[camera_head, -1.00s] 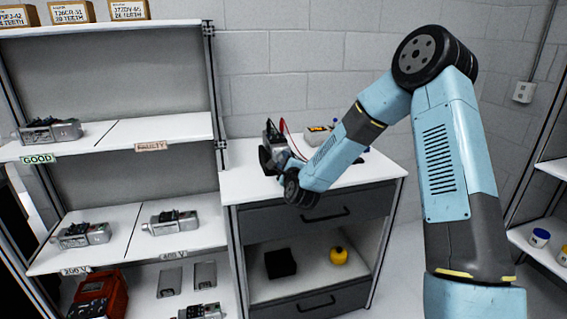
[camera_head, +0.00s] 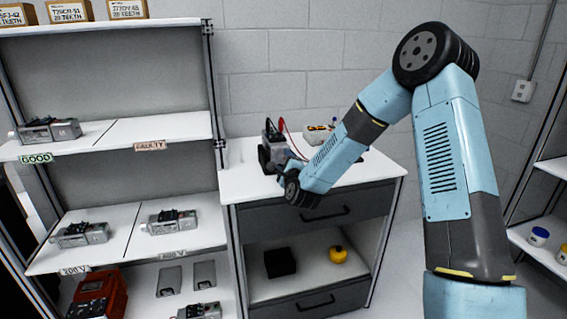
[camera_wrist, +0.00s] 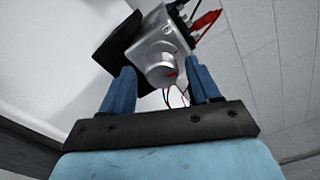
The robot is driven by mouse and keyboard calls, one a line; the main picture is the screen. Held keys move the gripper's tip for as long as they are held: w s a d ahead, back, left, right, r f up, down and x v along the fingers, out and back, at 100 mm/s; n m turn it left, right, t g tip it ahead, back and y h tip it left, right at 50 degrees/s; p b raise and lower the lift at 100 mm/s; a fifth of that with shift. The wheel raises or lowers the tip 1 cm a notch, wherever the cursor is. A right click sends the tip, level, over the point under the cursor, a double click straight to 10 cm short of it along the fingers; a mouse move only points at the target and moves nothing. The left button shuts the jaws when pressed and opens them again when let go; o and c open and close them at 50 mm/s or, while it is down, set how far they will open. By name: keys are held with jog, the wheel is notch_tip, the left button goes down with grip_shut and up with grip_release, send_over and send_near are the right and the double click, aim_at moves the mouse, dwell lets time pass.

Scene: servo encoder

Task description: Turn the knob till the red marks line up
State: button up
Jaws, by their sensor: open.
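The silver servo unit (camera_wrist: 163,45) stands on the white worktop in a dark holder (camera_wrist: 113,42); its top also shows in the head view (camera_head: 273,134). Its round silver knob (camera_wrist: 157,70) faces my wrist camera. A small red mark shows at the knob's right edge; I cannot tell how it sits against a second mark. My gripper (camera_wrist: 161,76) is open, with one blue finger on each side of the knob. The fingers look apart from the knob, with a gap on both sides. In the head view my wrist hides the knob and fingers.
A red clip (camera_wrist: 206,20) and thin red and black leads sit close to the right finger. A small tray (camera_head: 318,134) stands behind on the worktop (camera_head: 240,178). The shelf unit (camera_head: 180,130) with several servos is at the left. The wall is behind.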

jog(key=v, duration=1.2)
jog(key=shift+s, duration=0.3)
jog(key=shift+d, duration=0.1)
jog(key=w+a+n, duration=0.1)
jog(key=w+n, duration=0.3)
jog(key=n, duration=0.3)
jog(key=w+a+n, duration=0.1)
jog(key=w+n, duration=0.3)
jog(key=n, duration=0.3)
jog(key=w+a+n, duration=0.1)
jog(key=w+n, duration=0.3)
jog(key=n, duration=0.4)
jog(key=shift+r, duration=0.1)
jog(key=shift+c, duration=0.4)
